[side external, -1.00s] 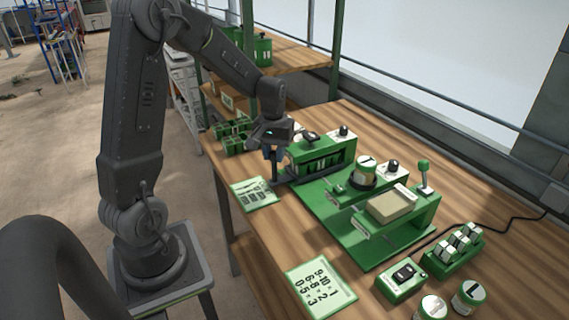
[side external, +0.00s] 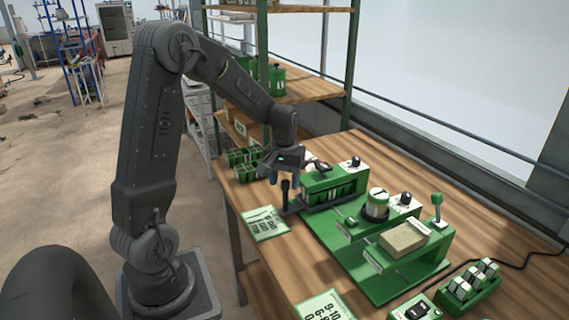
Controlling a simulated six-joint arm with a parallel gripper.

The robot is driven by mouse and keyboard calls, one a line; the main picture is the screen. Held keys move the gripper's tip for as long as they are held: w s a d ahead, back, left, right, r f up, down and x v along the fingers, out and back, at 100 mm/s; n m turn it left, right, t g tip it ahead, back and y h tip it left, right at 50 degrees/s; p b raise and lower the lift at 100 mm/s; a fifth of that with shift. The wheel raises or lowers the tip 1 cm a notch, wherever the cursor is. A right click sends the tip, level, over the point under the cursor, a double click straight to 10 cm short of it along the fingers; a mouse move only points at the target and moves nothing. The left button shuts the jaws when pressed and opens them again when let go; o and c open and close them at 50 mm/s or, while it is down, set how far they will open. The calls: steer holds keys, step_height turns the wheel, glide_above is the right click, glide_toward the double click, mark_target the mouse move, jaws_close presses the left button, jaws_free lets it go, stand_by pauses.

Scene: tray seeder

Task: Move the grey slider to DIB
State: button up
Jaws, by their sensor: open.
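The grey slider (side external: 285,194) looks like a dark upright handle at the left end of a dark rail (side external: 325,204). The rail runs along the front of a green slotted box (side external: 334,184) on the tray seeder. My gripper (side external: 285,180) points down over the handle, with its fingers apart around or just above the handle's top. I cannot tell whether they touch it. No DIB marking is readable in this view; the rail's markings are too small or hidden.
A printed card (side external: 265,223) lies left of the rail, and a number card (side external: 324,306) lies at the front. A green base plate (side external: 400,286) carries a round pot (side external: 376,205), a tan block (side external: 403,239) and a green-knobbed lever (side external: 437,208). Green boxes (side external: 243,165) stand behind my gripper.

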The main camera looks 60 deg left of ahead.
step_height(320, 180, up, 13)
steer(key=shift+r, duration=0.15)
steer(key=shift+d, duration=0.1)
stand_by(0.3)
steer(key=s+d+m+t, duration=0.2)
steer(key=s+d+m, duration=0.2)
steer(key=s+d, duration=0.3)
steer(key=s+d+m+t, duration=0.3)
steer(key=s+d+m, duration=0.2)
steer(key=d, duration=0.8)
steer(key=shift+s+r+t, duration=0.25)
steer(key=shift+s+t, duration=0.05)
steer(key=shift+s, duration=0.85)
steer(key=shift+d, duration=0.1)
stand_by(0.6)
